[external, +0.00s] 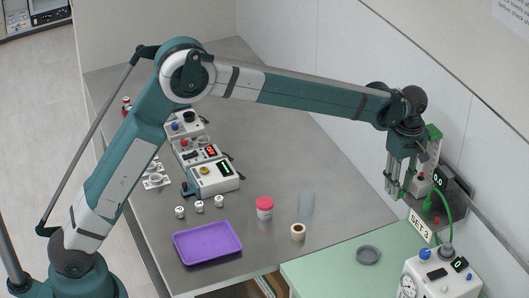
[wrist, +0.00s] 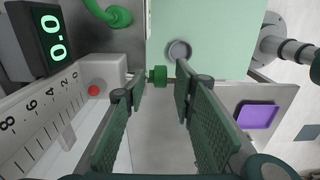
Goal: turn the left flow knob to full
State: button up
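A white flow unit (wrist: 55,122) fills the left of the wrist view, with a printed scale and a display (wrist: 50,38) reading 0.0. In the external view this display (external: 437,180) is at the far right. Contact cannot be seen.
A green hose (external: 447,205) curves beside the unit. A "SET 3" sign (external: 420,226) stands below my gripper. A gauge device (external: 440,275) with a blue knob is at the front right. A grey round dish (external: 368,255) lies on the green mat (external: 325,270). A purple tray (external: 207,243) is farther left.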

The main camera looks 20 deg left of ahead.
jog(key=shift+f, duration=0.45)
jog(key=c, duration=0.8)
